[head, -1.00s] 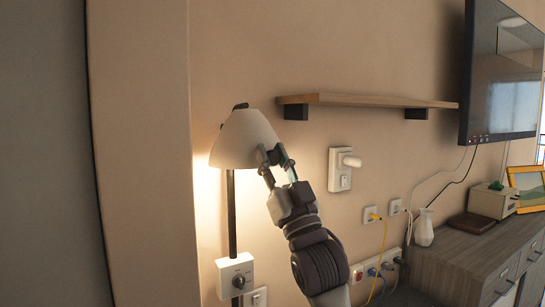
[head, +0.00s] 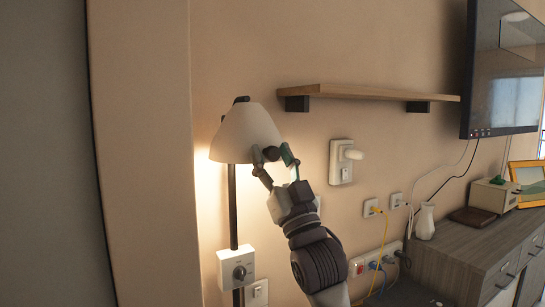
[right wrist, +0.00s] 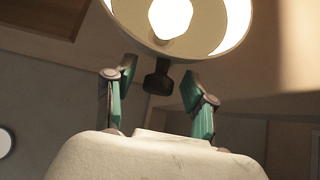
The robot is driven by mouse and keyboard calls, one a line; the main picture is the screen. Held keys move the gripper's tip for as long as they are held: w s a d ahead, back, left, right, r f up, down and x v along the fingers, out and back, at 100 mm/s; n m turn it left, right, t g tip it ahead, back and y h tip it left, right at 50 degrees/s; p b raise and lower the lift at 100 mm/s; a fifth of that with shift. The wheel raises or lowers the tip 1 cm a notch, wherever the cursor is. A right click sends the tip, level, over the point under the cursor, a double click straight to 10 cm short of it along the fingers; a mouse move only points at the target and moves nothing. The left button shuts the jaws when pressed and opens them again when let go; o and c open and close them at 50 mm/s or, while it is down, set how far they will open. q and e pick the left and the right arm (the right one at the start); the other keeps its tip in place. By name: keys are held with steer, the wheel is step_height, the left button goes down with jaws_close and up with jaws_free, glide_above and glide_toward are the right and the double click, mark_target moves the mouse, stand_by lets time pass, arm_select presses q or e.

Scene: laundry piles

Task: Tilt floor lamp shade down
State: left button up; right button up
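The floor lamp has a white dome shade (head: 246,133) on a dark pole (head: 233,205), with light spilling below it onto the wall. My right gripper (head: 272,152) is at the shade's right lower edge. In the right wrist view, the shade's rim (right wrist: 232,40) and lit bulb (right wrist: 171,17) show above the fingers. A dark knob (right wrist: 157,80) lies between the spread fingers (right wrist: 158,75) of my right gripper, with a visible gap on each side. My left gripper is not in view.
A wooden shelf (head: 375,96) juts from the wall to the right of the shade. A white wall device (head: 342,160) is right of my gripper. A control box (head: 237,269) sits below the shade. A grey cabinet (head: 455,258) and television (head: 500,70) are farther right.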

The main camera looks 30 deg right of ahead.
steer(key=v, duration=1.2)
stand_by(0.3)
